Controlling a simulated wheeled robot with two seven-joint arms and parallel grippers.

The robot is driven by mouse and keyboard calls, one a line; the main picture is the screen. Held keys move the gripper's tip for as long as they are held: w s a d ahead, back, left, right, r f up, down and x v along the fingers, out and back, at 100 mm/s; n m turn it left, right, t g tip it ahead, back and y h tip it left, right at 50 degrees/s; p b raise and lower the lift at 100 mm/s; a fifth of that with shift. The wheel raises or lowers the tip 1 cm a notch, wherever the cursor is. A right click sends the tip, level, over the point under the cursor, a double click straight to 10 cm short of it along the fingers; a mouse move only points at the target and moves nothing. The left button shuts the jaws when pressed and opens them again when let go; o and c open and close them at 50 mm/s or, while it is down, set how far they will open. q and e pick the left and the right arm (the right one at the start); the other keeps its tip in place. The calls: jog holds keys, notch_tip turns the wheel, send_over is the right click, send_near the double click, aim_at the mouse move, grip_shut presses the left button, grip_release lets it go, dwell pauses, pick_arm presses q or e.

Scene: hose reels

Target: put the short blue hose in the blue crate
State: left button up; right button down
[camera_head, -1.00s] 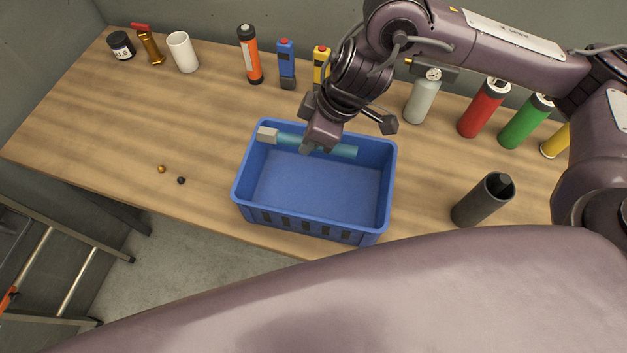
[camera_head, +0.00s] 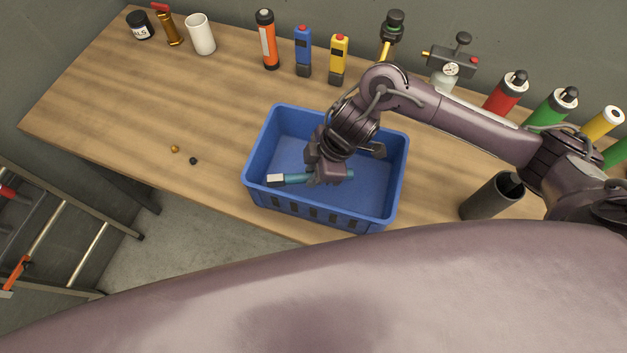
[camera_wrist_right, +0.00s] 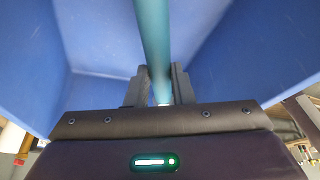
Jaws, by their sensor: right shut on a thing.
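The blue crate (camera_head: 262,150) stands on the wooden workbench near its front edge. My right gripper (camera_head: 326,176) is over the crate, shut on the short blue hose (camera_head: 299,179), a teal-blue tube with a pale block-like left end. The hose lies roughly level, left to right, within the crate's outline. Its exact height above the floor is hard to judge. In the right wrist view the hose (camera_wrist_right: 153,45) passes between the two fingers (camera_wrist_right: 158,88), with blue crate walls on both sides. My left gripper is not in view.
Bottles and canisters line the back of the bench, including an orange one (camera_head: 266,40) and a red one (camera_head: 505,92). A dark cylinder (camera_head: 492,197) stands right of the crate. A ladder (camera_head: 55,230) stands at lower left.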

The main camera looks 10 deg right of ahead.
aim_at(313, 189)
jog(key=shift+f, duration=2.65)
jog(key=c, duration=1.3)
grip_release()
jog(key=shift+f, duration=0.1)
jog(key=shift+o, duration=0.2)
jog(key=v, duration=1.2)
